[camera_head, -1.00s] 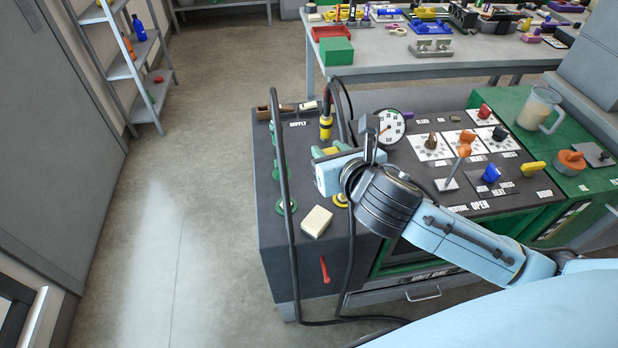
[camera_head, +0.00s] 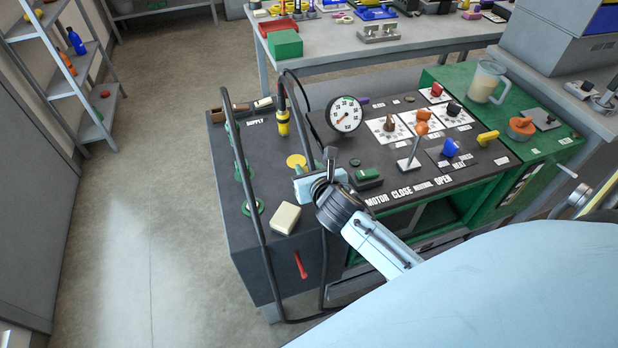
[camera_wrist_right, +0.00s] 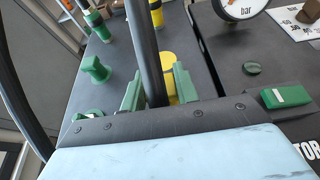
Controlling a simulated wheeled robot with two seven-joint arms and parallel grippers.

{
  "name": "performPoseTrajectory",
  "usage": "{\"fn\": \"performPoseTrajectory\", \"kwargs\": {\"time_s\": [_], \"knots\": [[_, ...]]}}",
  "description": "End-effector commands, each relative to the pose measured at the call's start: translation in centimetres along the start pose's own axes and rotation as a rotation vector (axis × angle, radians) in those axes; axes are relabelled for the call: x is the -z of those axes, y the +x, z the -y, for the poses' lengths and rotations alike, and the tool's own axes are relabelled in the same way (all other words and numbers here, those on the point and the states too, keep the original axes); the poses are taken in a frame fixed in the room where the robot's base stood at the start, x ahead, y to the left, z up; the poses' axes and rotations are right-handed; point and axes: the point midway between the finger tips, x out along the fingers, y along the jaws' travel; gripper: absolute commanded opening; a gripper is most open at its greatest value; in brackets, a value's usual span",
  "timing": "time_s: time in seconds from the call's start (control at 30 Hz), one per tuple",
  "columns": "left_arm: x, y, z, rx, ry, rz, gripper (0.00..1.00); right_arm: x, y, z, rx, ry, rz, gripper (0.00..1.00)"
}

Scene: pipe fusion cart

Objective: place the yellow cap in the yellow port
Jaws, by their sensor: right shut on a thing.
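My right gripper (camera_head: 307,172) is over the rear left part of the cart; its body hides most of its fingers in the head view. In the right wrist view its green fingers (camera_wrist_right: 158,82) are closed around a yellow piece, the yellow cap (camera_wrist_right: 173,96), partly hidden by a black hose. I cannot tell whether cap and port touch. My left gripper is not in view.
Black hoses (camera_head: 257,225) arch close around the gripper. Green ports (camera_head: 252,207) stand to its left, a pale block (camera_head: 285,218) in front. A yellow hose connector (camera_head: 283,122) and the gauge (camera_head: 345,115) are behind. A lever (camera_head: 412,148) stands to the right.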

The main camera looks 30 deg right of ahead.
Motion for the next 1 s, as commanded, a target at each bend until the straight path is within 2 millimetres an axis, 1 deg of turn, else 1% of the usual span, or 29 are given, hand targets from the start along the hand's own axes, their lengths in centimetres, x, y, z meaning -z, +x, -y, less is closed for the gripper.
{"fn": "performPoseTrajectory", "kwargs": {"time_s": [0.03,0.1,0.17,0.37,0.53,0.57,0.7,1.0], "knots": [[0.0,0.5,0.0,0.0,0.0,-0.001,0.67,1.1,0.4,-0.1,0.0,0.002,-0.003,0.09],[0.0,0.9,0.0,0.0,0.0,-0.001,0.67,2.0,0.8,0.0,0.001,0.001,-0.002,0.09],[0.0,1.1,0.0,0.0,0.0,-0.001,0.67,2.5,1.0,-0.1,0.0,0.001,-0.003,0.09],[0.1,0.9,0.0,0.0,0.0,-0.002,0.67,2.3,0.9,-0.1,-0.001,0.0,0.0,0.09],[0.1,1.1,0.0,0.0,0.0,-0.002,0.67,2.6,1.1,0.0,-0.001,-0.001,0.0,0.09],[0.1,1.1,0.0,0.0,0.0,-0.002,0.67,2.6,1.1,0.0,-0.001,0.0,0.0,0.33],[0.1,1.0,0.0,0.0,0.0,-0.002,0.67,2.6,1.1,0.0,0.0,0.0,0.0,0.51],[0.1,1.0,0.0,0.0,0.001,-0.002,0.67,2.5,1.0,-0.1,-0.001,0.0,0.0,0.52]]}}
